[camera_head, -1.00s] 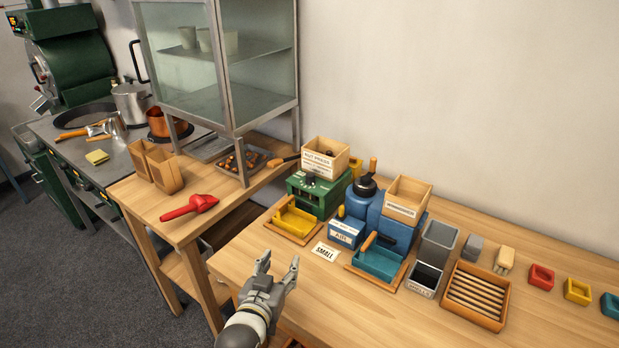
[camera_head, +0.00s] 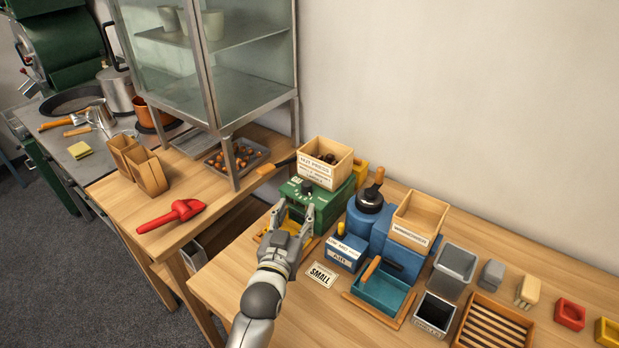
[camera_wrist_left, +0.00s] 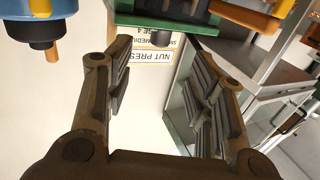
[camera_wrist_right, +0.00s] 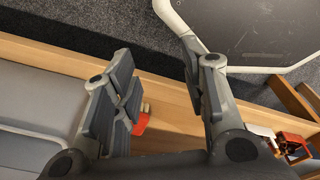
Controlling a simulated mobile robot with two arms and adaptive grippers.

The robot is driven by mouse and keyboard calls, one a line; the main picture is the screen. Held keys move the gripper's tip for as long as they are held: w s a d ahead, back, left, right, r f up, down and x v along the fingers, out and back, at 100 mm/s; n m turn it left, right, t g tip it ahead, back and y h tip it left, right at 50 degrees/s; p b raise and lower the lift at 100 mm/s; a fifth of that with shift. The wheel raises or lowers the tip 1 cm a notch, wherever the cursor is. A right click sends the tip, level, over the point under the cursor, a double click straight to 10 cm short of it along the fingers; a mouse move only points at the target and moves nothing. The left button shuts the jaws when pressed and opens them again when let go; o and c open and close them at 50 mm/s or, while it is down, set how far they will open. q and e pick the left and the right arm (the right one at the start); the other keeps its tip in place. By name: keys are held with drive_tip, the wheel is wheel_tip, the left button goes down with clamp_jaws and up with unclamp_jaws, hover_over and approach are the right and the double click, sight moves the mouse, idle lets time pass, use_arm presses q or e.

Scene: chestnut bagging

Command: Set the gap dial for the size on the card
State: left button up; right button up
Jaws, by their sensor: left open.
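The white card (camera_head: 321,274) reads SMALL and lies flat on the table in front of the blue machine. The green nut press (camera_head: 326,203) stands at the table's left end; its dark gap dial (camera_head: 307,187) is on the front top, and its setting is too small to read. My left gripper (camera_head: 294,211) is open and empty, just in front of the press, fingers pointing at the dial. In the left wrist view a dark knob (camera_wrist_left: 160,38) shows between and beyond the fingertips, apart from them. My right gripper (camera_wrist_right: 158,75) is open and empty, away from the press.
A wooden hopper (camera_head: 335,165) tops the press. The yellow tray (camera_head: 262,238) is partly hidden by my left gripper. The blue machine (camera_head: 374,222) and teal tray (camera_head: 383,290) stand to the right.

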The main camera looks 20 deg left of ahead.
sight(305, 187)
use_arm(q)
drive_tip(key=w, duration=0.2)
drive_tip(key=w+r+p, duration=0.1)
drive_tip(key=w, duration=0.1)
drive_tip(key=shift+a, duration=0.1)
drive_tip(key=w, duration=0.3)
drive_tip(key=shift+w+f, duration=0.1)
drive_tip(key=shift+f, duration=0.15)
drive_tip(key=shift+w+a, duration=0.1)
drive_tip(key=shift+w, duration=0.75)
drive_tip(key=shift+w+p, duration=0.2)
drive_tip(key=shift+p, duration=0.1)
drive_tip(key=shift+w, duration=0.2)
use_arm(e)
drive_tip(key=shift+s+d+r, duration=0.2)
drive_tip(key=shift+s+r, duration=0.45)
drive_tip(key=shift+r, duration=0.2)
